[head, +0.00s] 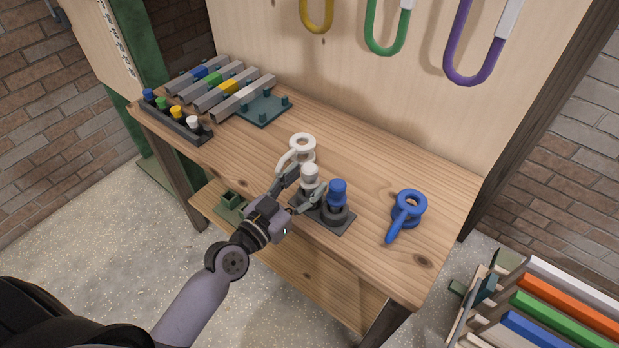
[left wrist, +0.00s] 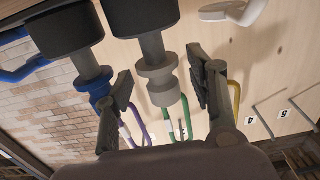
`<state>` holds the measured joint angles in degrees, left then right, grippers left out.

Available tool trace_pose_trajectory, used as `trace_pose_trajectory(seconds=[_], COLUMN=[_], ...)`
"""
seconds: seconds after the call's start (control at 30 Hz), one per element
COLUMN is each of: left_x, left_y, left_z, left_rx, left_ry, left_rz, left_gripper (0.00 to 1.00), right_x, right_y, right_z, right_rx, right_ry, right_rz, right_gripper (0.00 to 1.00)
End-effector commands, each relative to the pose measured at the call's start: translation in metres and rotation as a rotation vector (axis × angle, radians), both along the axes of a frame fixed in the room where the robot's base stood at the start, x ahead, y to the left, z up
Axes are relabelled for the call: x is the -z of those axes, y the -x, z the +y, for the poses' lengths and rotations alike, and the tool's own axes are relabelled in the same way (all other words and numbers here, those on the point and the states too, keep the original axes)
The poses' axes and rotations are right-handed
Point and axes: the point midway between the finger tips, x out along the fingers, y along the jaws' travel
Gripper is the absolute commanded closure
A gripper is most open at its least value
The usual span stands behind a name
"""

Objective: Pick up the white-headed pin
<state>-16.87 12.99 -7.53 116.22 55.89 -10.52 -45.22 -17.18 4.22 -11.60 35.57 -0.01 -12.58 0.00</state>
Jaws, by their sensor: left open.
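The white-headed pin (head: 309,175) stands upright in a dark holder plate (head: 343,225) near the bench's front edge. A blue-headed pin (head: 337,190) stands just to its right in the same holder. My left gripper (head: 306,186) is open, with one finger on each side of the white head. In the left wrist view, the white-headed pin (left wrist: 164,92) hangs upside down in the picture between the two spread fingers. The blue-headed pin (left wrist: 99,84) is outside the fingers, to the left. I cannot tell whether a finger touches the white head. My right gripper is not in view.
A white ring piece (head: 302,142) lies close behind the gripper. A blue ring piece (head: 408,206) lies at the right. A dark rack (head: 190,134) with several coloured pegs stands at the left.

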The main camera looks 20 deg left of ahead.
Motion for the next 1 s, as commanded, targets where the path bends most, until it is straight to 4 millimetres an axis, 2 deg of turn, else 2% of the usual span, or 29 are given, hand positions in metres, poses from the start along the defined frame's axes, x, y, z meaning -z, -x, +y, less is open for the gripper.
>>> trace_pose_trajectory(seconds=[0.13,0.4,1.0], left_x=[-0.002,-0.001,-0.001], left_y=[-0.016,-0.018,-0.018], left_z=[-0.006,-0.007,-0.007], left_rx=[0.0,0.0,0.0], left_ry=[0.001,0.0,0.0], left_rz=[-0.001,0.0,-0.001], left_gripper=[0.49,0.49,0.89], right_x=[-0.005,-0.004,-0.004], right_y=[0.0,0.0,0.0], right_z=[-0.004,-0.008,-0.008], right_rx=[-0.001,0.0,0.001], right_ry=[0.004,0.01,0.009], right_rz=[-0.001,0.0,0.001], right_gripper=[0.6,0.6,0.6])
